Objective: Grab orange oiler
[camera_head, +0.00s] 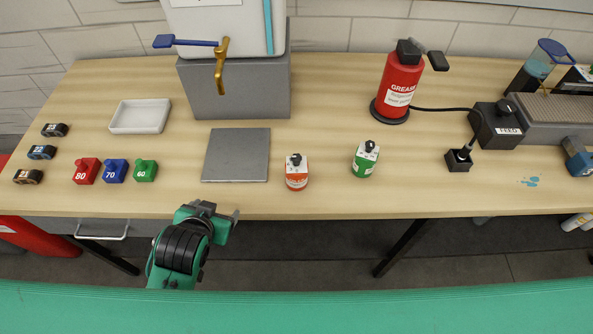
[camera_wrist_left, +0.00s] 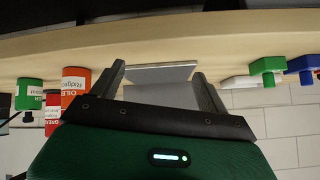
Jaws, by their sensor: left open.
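In the left wrist view, which looks upside down, the orange oiler (camera_wrist_left: 73,86) is left of the fingers. My left gripper (camera_head: 222,212) is at the table's front edge, to the left of the orange oiler and nearer to me, apart from it. In the wrist view the left gripper (camera_wrist_left: 160,84) is open, with nothing held between its fingers. My right gripper is not in view.
A green oiler (camera_head: 364,161) stands right of the orange one. A grey plate (camera_head: 236,155) lies left of it. Red (camera_head: 86,171), blue (camera_head: 115,171) and green (camera_head: 145,171) weights sit further left. The wood between the oilers is clear.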

